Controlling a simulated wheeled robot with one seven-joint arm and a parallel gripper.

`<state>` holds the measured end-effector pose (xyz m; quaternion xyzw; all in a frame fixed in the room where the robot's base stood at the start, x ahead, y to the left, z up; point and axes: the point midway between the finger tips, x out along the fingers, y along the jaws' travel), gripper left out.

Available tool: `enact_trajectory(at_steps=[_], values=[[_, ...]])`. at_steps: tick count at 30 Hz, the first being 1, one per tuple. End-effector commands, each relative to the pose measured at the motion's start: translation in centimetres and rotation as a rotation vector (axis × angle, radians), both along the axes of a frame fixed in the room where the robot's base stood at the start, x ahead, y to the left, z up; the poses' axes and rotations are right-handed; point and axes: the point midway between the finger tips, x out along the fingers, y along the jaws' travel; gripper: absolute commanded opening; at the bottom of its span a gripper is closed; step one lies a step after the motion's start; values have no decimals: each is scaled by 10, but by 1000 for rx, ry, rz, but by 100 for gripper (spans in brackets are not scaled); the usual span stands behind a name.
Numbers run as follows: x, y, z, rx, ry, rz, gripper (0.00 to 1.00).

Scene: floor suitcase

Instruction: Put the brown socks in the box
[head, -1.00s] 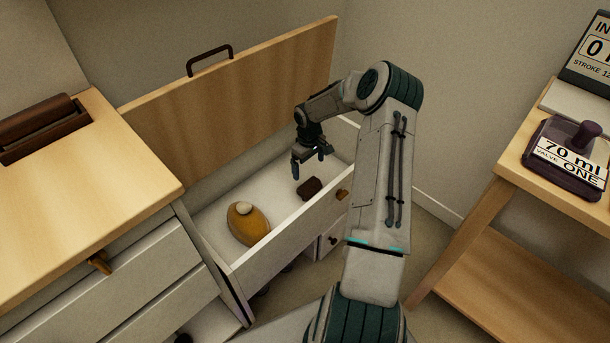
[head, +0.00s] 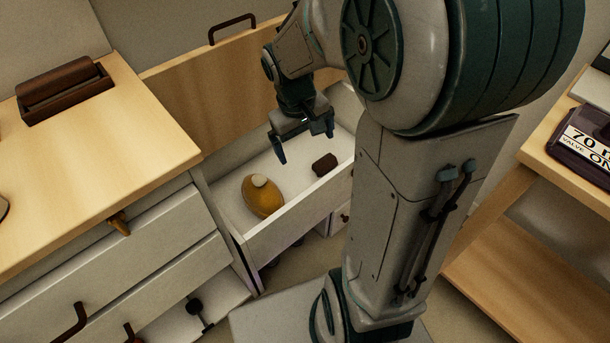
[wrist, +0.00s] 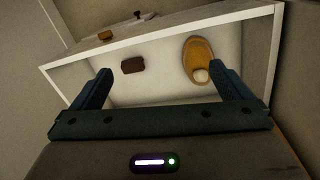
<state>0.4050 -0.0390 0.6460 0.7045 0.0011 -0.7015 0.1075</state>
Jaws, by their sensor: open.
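A small dark brown bundle (head: 324,164), which looks like the brown socks, lies on the white floor of an open white-walled compartment (head: 300,212). It also shows in the wrist view (wrist: 132,65), left of centre between my fingers. My gripper (head: 304,140) is open and empty above the compartment, its fingers pointing down, apart from the bundle. In the wrist view my gripper (wrist: 162,76) has its fingers spread wide. A dark brown box-like holder (head: 65,90) with a raised back part sits on the wooden cabinet top at left; I cannot tell whether it is the task's box.
An orange-brown slipper-like thing (head: 263,197) with a pale round part lies in the same compartment, left of the bundle. A wooden panel (head: 215,100) with a handle stands upright behind it. A drawer cabinet (head: 110,255) stands left, a wooden table (head: 555,190) right.

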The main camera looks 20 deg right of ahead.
Motion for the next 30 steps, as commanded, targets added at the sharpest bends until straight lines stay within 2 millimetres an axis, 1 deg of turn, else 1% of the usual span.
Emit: enact_trajectory(at_steps=[1, 6, 9, 12, 17, 30], values=[[-17, 8, 8, 12, -19, -15, 98], [-67, 27, 21, 78, -62, -79, 98], [-88, 35, 24, 117, -81, -105, 98], [-102, 40, 25, 146, -91, -122, 98], [-110, 44, 24, 164, -96, -133, 98], [-110, 43, 24, 163, -95, -133, 98]])
